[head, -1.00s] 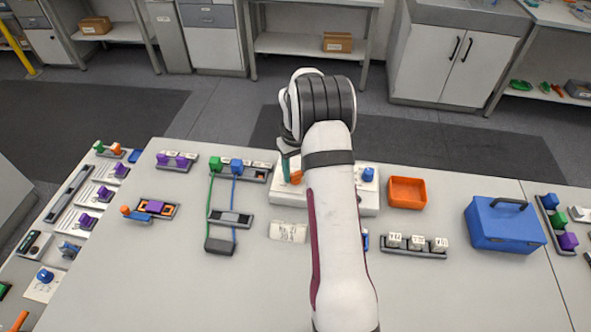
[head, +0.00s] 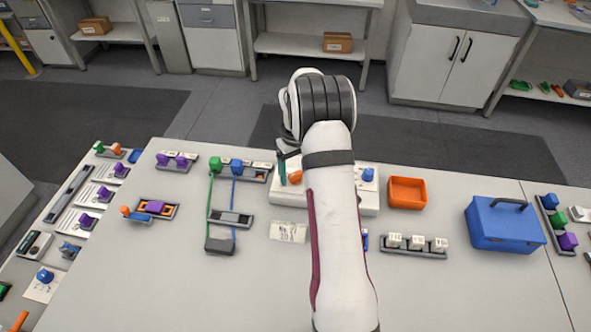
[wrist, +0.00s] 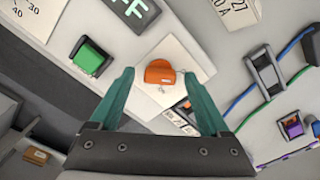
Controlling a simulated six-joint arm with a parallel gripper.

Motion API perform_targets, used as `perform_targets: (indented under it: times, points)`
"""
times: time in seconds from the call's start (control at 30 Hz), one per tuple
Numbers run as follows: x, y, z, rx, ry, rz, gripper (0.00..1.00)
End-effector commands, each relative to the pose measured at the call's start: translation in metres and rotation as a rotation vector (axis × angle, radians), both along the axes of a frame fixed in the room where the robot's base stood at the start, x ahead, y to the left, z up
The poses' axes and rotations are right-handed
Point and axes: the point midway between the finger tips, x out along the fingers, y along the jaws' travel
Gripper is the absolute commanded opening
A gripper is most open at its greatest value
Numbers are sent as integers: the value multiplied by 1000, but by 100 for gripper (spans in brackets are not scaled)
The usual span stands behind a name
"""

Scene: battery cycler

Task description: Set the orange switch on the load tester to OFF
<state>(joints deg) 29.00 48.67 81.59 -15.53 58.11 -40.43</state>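The load tester (head: 370,204) is a white box at the back of the table, partly hidden behind my arm in the head view. Its orange switch (head: 295,176) stands at the left part of the box. In the wrist view the orange switch (wrist: 158,71) sits on a pale square plate with small markings too small to read. My gripper (wrist: 160,80) is open, its teal fingers on either side of the switch, with visible gaps. In the head view my gripper (head: 283,171) is beside the switch. A dark display (wrist: 128,12) shows "FF", partly cut off.
A green switch (wrist: 92,58) is left of the orange one in the wrist view. A blue knob (head: 368,174) is on the box's right. An orange tray (head: 407,193) and a blue case (head: 503,224) stand farther right. A rack with green and blue cables (head: 232,217) lies left.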

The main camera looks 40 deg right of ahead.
Motion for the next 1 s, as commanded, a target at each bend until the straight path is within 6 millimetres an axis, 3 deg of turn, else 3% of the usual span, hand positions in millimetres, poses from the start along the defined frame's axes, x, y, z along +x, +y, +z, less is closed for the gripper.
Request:
perform_targets:
  times: [0.17,0.27,0.5,0.7,0.83,1.0]
  points:
    - [0,0,2,0,-1,0,80]
    - [1,-1,16,-2,-3,-1,80]
    - [1,-1,91,-3,-6,-1,80]
    - [0,0,141,-1,-3,-1,80]
    - [0,0,155,-1,-1,-1,80]
    - [0,0,158,0,0,0,80]
